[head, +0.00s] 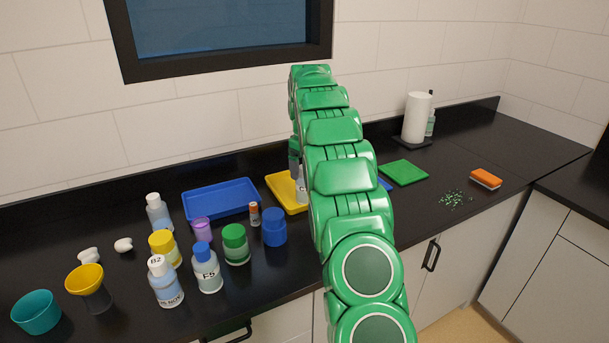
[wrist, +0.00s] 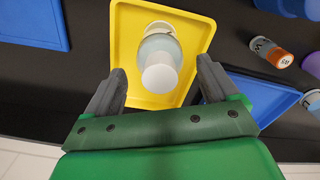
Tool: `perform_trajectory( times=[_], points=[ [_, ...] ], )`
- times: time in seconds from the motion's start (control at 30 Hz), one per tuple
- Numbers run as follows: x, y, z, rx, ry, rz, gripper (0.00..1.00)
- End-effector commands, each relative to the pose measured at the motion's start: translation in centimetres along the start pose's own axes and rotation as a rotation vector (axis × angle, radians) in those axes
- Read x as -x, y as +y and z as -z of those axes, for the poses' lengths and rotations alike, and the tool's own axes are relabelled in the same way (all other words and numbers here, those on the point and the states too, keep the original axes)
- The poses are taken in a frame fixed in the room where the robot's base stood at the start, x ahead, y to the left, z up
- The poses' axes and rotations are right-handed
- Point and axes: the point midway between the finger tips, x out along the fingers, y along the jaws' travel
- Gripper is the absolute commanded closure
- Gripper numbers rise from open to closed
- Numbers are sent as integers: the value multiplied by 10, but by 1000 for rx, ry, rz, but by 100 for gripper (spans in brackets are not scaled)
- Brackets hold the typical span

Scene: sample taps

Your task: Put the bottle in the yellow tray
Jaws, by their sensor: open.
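A bottle with a white cap and pale grey-blue body (wrist: 159,45) is in the yellow tray (wrist: 125,60), seen from above with its cap toward my gripper. It looks upright. My gripper (wrist: 160,82) is open, its two fingers apart on either side of the bottle's cap end, with no clear contact. In the head view the bottle (head: 301,190) shows partly beside my green arm, over the yellow tray (head: 281,190). My arm hides the rest of the tray and most of the gripper.
A blue tray (head: 222,199) lies left of the yellow one. Several bottles and jars stand at the front left, with a yellow funnel (head: 88,279) and teal bowl (head: 37,312). A green mat (head: 404,172), paper roll (head: 416,118) and orange sponge (head: 486,177) are at right.

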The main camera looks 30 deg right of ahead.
Motion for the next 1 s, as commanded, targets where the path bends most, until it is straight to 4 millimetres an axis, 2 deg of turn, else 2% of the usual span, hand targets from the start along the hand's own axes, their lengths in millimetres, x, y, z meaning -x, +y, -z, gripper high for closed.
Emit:
perform_trajectory(
  times=[0.2,0.5,0.73,1.0],
  points=[
    [34,1,1,-1,4,-2,12],
    [68,1,0,-1,1,-1,12],
    [80,0,0,0,0,-1,12],
    [84,0,0,-1,-1,1,12]
  ],
)
